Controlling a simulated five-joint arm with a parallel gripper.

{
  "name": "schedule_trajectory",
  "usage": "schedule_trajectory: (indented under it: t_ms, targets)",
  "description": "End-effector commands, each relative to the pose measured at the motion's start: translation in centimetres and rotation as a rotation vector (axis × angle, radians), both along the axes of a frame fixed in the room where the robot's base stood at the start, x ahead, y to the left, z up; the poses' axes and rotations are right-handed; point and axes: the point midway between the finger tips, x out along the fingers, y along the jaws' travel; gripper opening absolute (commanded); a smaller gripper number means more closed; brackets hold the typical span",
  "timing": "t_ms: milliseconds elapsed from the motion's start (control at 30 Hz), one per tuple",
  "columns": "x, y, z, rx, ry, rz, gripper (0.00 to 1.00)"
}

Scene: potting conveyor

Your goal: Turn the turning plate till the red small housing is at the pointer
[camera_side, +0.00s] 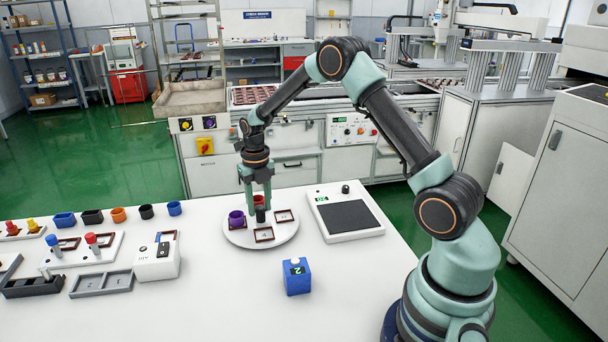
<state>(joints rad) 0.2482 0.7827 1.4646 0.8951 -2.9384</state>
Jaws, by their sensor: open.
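The turning plate (240,240) is a round white disc on the white table. A red small housing (259,200) stands toward its back, partly hidden behind my gripper and a dark upright peg (260,215) near the plate's middle. A purple housing (237,219) stands at the plate's left. Dark-red framed pieces lie at its right (284,215) and front (264,235). My gripper (258,206) points down over the plate, open, with its fingers close to the peg and red housing. I cannot tell whether they touch. I cannot make out the pointer for certain.
A white device with a dark pad (348,216) stands right of the plate. A white switch box (157,260), grey trays (102,283) and several small coloured housings (118,214) are at left.

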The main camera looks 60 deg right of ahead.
Motion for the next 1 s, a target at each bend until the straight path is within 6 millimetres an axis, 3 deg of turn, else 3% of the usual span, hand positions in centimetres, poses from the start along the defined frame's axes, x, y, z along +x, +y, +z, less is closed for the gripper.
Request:
schedule_trajectory:
  t_ms: [300, 500, 1000]
  targets:
    - [0.1, 0.0, 6.6, -0.001, -0.005, 0.001, 0.45]
    - [0.1, 0.0, 9.3, 0.0, -0.003, 0.001, 0.45]
    - [0.0, 0.1, 10.3, 0.0, -0.001, -0.005, 0.45]
